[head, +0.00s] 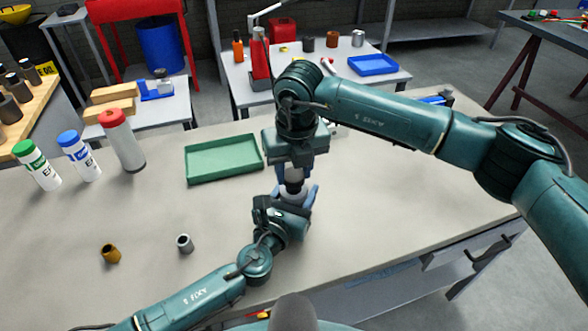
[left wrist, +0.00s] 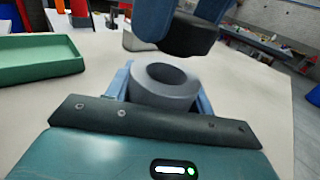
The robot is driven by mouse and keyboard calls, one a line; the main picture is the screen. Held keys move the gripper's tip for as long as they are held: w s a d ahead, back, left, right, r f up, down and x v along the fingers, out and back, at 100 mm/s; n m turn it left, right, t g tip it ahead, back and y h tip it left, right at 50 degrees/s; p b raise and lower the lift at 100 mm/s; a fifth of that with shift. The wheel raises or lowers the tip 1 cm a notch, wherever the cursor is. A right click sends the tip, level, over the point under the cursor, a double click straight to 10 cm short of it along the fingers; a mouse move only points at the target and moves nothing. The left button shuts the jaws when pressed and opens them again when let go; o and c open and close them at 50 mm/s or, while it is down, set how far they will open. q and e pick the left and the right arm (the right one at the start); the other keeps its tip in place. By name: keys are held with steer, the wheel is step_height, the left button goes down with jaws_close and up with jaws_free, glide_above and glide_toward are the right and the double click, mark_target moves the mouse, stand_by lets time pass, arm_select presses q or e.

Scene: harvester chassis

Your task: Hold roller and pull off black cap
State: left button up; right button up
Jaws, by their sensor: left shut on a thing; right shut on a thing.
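The roller (left wrist: 165,92) is a grey cylinder with an open hole in its top. It stands upright between the blue fingers of my left gripper (head: 296,196), which is shut on it. The black cap (left wrist: 188,36) is above the roller, a little to the right in the left wrist view, and looks apart from it. My right gripper (head: 293,173) points down from above and is shut on the cap. In the head view the cap (head: 294,187) shows as a dark band between the two grippers, and the roller is mostly hidden.
A green tray (head: 224,160) lies left of the grippers on the table. A brown ring (head: 110,254) and a grey ring (head: 185,243) stand at front left. Bottles with green (head: 37,165) and blue (head: 78,155) caps and a red-topped canister (head: 123,143) stand at far left.

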mark_target(293, 172)
steer(key=shift+r, duration=1.9)
arm_select(q)
steer(key=o, duration=1.5)
steer(key=shift+c, duration=0.2)
